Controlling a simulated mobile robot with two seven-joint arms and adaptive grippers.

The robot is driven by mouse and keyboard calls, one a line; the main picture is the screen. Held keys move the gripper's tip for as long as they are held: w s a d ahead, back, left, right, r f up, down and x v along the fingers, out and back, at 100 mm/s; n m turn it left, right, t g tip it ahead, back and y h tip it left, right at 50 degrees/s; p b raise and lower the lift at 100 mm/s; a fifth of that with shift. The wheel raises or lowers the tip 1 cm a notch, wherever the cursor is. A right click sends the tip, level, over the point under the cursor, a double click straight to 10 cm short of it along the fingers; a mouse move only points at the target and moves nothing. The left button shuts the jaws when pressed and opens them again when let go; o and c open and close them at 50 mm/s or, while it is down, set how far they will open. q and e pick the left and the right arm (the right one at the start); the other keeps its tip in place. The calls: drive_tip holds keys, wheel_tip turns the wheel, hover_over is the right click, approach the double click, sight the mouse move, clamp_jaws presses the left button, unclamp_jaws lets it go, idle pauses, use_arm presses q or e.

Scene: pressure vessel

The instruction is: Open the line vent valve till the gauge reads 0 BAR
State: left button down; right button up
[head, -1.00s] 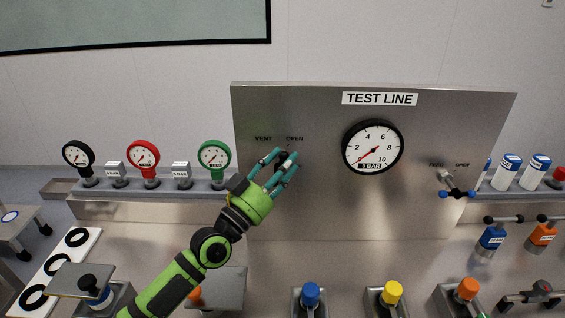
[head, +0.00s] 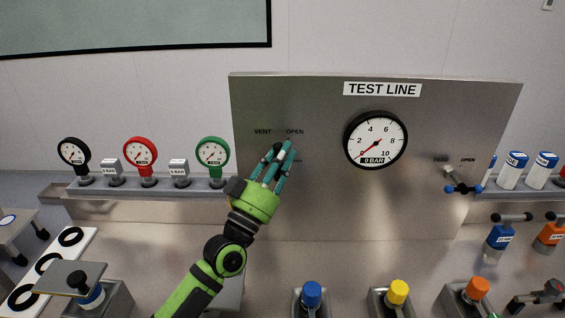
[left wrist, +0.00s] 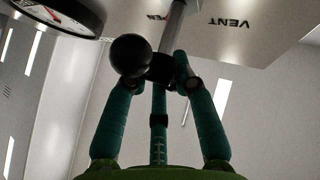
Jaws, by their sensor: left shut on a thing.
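My left gripper (head: 277,160) is at the VENT / OPEN valve on the left of the steel TEST LINE panel (head: 320,200), its fingers shut on the vent valve handle. In the left wrist view the handle shows a black ball knob (left wrist: 130,55) and a metal stem (left wrist: 172,25) between and beyond the teal fingers (left wrist: 160,95). In the head view the fingers hide most of the handle. The round test line gauge (head: 375,140) reads 0 BAR on its label, with its red needle at the lower left near 0. My right gripper is not in view.
Black, red and green gauges (head: 212,152) stand on a ledge at the left. Capped blue, yellow and orange fittings (head: 398,292) stand on the bench in front.

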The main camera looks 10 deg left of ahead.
use_arm(q)
drive_tip(key=shift+a+f, duration=0.1)
drive_tip(key=shift+f, duration=0.05)
drive_tip(key=c, duration=1.1)
unclamp_jaws()
drive_tip(key=shift+w+a, duration=0.1)
drive_tip(key=shift+s+f, duration=0.25)
drive_tip(key=shift+s, duration=0.05)
drive_tip(key=v, duration=1.1)
drive_tip(key=shift+a, duration=0.15)
drive_tip(key=shift+s, duration=0.15)
